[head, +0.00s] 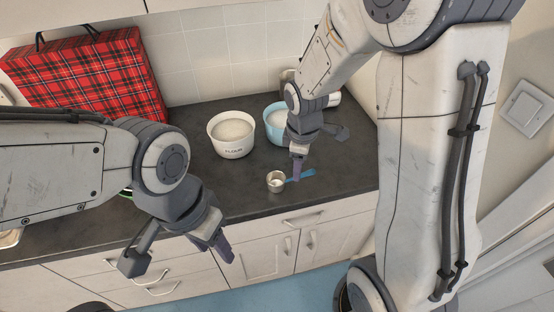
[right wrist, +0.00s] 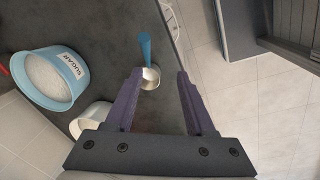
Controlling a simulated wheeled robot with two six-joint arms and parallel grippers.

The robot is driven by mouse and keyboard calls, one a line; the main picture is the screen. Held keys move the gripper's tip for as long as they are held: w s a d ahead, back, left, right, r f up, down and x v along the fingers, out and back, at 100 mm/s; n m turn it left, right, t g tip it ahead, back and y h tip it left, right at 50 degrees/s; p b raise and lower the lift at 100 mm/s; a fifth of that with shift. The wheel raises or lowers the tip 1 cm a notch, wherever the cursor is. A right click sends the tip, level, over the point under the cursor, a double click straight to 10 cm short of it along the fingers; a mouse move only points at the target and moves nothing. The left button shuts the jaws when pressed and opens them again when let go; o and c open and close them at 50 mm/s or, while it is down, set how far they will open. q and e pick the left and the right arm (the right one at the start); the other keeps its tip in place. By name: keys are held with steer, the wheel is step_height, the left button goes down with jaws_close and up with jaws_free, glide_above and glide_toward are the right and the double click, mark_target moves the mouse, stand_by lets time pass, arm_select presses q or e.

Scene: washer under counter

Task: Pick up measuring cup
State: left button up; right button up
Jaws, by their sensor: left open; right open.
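The measuring cup has a small metal bowl (head: 276,181) and a flat blue handle (head: 308,174) pointing right. It lies on the dark counter near its front edge. My right gripper (head: 297,173) is open and hangs over the cup, covering part of the handle. In the right wrist view the metal bowl (right wrist: 150,79) shows close to the left fingertip, with the blue handle (right wrist: 145,48) extending up and away. The open jaws (right wrist: 160,73) hold nothing. My left gripper (head: 223,248) is open and empty, in front of the drawers.
A white flour bowl (head: 231,138) and a light blue sugar bowl (head: 272,118) stand behind the cup. The sugar bowl (right wrist: 48,78) is left in the right wrist view. A red plaid bag (head: 90,75) is at the back left. The counter (head: 200,171) around the cup is clear.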

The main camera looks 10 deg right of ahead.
mark_target(306, 172)
steer(key=d, duration=0.1)
steer(key=w+d+f, duration=0.1)
steer(key=shift+w+d+n+p, duration=0.25)
steer(key=shift+d+n+p, duration=0.05)
steer(key=shift+d, duration=0.05)
steer(key=f, duration=0.4)
steer(key=shift+w+d, duration=0.1)
steer(key=shift+w, duration=0.15)
steer(key=shift+w+d+f, duration=0.1)
steer(key=shift+w+f, duration=0.1)
steer(key=shift+f, duration=1.25)
steer(key=shift+w+f, duration=0.15)
steer(key=shift+f, duration=1.3)
jaws_close()
